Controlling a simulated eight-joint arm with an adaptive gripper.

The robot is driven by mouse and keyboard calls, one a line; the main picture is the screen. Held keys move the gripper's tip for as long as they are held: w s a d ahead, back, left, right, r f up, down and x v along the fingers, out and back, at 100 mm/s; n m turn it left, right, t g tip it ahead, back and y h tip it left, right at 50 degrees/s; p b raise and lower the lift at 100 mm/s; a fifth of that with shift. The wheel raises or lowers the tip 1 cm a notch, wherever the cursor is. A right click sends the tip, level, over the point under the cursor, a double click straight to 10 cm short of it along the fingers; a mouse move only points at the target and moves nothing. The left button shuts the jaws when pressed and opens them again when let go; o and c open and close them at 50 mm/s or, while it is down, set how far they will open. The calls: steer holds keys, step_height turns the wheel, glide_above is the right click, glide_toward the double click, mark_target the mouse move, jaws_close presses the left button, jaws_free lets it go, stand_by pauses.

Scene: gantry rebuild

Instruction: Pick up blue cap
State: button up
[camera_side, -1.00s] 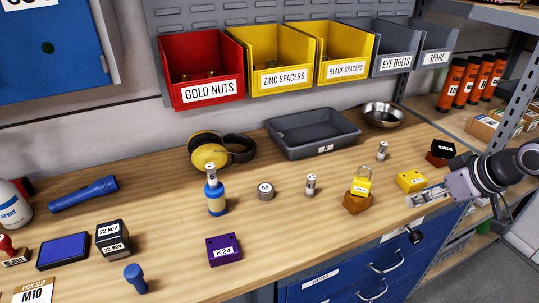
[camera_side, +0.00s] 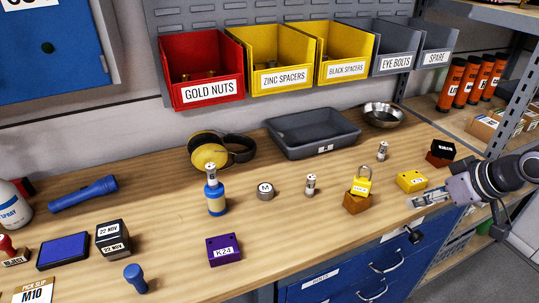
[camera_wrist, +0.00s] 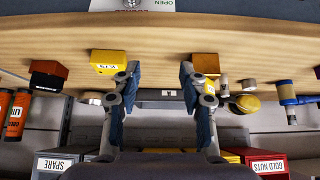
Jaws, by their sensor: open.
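No loose item is plainly a blue cap. A small blue piece with a rounded top (camera_side: 135,278) stands upright at the bench's front left. My gripper (camera_side: 414,202) is at the bench's right front edge, far right of both blue pieces. Its fingers (camera_wrist: 160,70) are apart with nothing between them.
A yellow block (camera_side: 411,181) lies close to my gripper. A yellow padlock (camera_side: 361,182) sits on an orange-brown block (camera_side: 356,203). A purple K24 block (camera_side: 224,249), a grey tray (camera_side: 313,148), yellow earmuffs (camera_side: 209,156) and a blue flashlight (camera_side: 84,194) are around. Front middle bench is mostly clear.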

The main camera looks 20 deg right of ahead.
steer(key=shift+o, duration=1.1)
